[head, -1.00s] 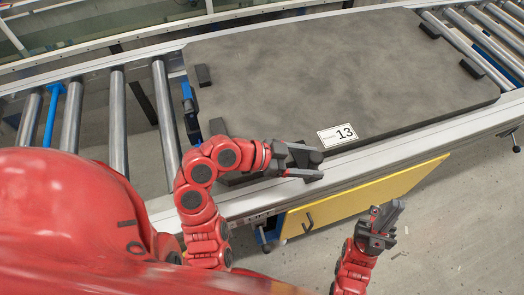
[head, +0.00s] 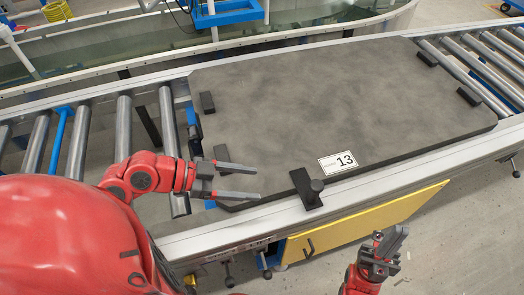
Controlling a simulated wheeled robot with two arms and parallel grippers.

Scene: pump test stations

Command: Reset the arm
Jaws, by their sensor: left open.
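My left arm is red and reaches in from the left. Its gripper (head: 240,182) is open, with two grey fingers apart and nothing between them, over the front left corner of the dark grey slab (head: 310,105). A black block with a round knob (head: 309,188) sits at the slab's front edge, to the right of the left gripper and apart from it. My right gripper (head: 390,243) is at the lower right, in front of the conveyor, pointing up. Its finger gap is not clear from this angle.
A white label reading 13 (head: 338,163) lies on the slab. Small black blocks (head: 207,102) stand near its corners. Metal rollers (head: 123,128) run left of the slab and also right. A yellow panel (head: 365,220) hangs below the front rail. The slab's middle is clear.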

